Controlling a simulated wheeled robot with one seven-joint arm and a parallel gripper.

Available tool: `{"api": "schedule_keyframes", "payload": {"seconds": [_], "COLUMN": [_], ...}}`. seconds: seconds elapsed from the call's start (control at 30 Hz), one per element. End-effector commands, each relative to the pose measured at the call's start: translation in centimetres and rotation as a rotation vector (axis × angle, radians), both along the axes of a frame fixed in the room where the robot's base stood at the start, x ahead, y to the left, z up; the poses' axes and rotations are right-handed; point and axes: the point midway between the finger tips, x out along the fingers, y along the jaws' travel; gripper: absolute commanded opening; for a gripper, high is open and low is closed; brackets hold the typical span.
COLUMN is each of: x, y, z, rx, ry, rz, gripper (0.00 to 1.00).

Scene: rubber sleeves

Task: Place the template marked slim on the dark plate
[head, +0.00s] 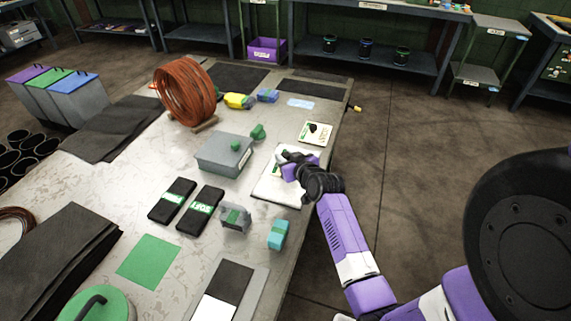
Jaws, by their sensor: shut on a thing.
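My gripper (287,166) is low over a white board (270,190) near the table's right edge. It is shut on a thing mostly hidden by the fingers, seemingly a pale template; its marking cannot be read. Another pale template (325,138) with a dark shape and coloured lettering lies just beyond the gripper. Two black pieces with green labels (173,200) (201,211) lie left of the board; the small lettering is hard to read. A dark plate (236,275) lies at the near side, next to a white panel (220,306).
A grey box with a green knob (222,155), a grey clamp-like block (235,217) and a teal block (278,235) stand close to the board. A copper coil (185,92) stands farther back. A green square (147,260) lies near the front. Floor is clear right of the table.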

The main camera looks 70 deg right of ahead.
Motion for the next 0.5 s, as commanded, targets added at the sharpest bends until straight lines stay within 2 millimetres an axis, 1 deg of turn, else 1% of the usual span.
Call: {"api": "schedule_keyframes", "payload": {"seconds": [0.03,0.1,0.2,0.5], "x": [0.0,0.0,-0.1,0.0], "y": [0.0,0.0,0.0,0.0], "z": [-1.0,-2.0,-2.9,-3.1], "rx": [0.004,0.003,0.001,0.000], "ry": [0.002,0.002,0.002,0.000], "rz": [-0.001,0.000,-0.001,-0.001], "gripper": [0.00,0.00,0.00,0.00]}}
